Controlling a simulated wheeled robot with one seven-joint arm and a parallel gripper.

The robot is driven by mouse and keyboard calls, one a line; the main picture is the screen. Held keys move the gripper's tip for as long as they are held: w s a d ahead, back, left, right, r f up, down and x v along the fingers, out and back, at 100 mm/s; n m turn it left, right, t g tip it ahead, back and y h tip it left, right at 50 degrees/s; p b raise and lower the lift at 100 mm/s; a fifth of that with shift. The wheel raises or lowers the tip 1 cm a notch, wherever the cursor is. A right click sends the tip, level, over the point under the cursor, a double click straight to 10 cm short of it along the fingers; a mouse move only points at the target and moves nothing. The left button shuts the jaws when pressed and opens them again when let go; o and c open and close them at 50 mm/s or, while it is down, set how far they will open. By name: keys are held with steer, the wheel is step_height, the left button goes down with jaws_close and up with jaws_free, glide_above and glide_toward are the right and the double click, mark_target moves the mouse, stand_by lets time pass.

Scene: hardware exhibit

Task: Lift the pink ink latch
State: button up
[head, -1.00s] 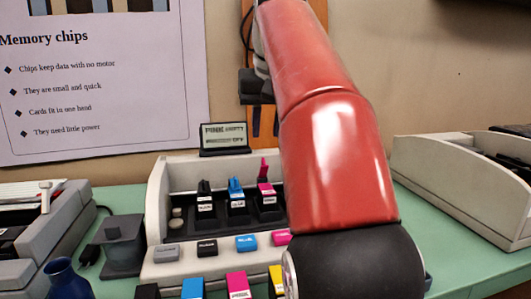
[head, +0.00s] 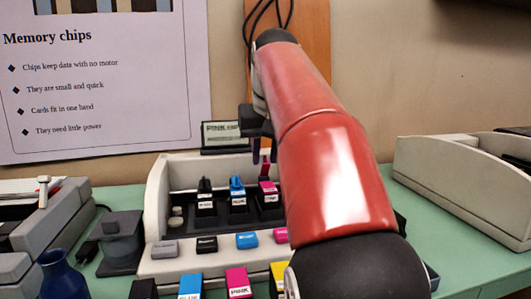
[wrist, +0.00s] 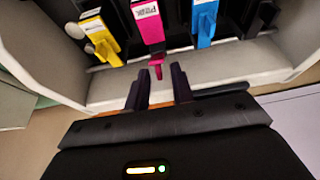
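The pink ink latch (wrist: 157,68) is a small pink tab in the wrist view, at the back end of the pink cartridge (wrist: 148,25). In the head view the pink latch (head: 266,170) stands up behind the labelled pink cartridge (head: 269,192), partly covered by a finger. My gripper (wrist: 158,84) is open and empty, its two dark fingers apart with the latch tip just ahead of the gap between them. In the head view my gripper (head: 262,158) hangs above the back of the printer, fingers down.
Yellow (wrist: 100,36) and blue (wrist: 203,25) cartridges flank the pink one inside the pale printer housing (head: 157,195). A small display (head: 222,134) stands behind. Spare cartridges, including a pink one (head: 238,283), stand in front. My arm hides the printer's right side.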

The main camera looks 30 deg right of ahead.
jaws_close()
steer(key=shift+r, duration=0.1)
steer(key=g+p, duration=0.1)
steer(key=p, duration=0.2)
steer(key=shift+w+d+r, duration=0.1)
steer(key=shift+w+r, duration=0.25)
steer(key=shift+w+d+f+g+p, duration=0.1)
steer(key=shift+w+g+p, duration=0.15)
steer(key=shift+g+p, duration=0.2)
steer(key=shift+w+f+y, duration=0.2)
steer(key=shift+f+y, duration=0.05)
steer(key=shift+y, duration=0.05)
steer(key=shift+g+b, duration=0.3)
steer(key=shift+g, duration=0.05)
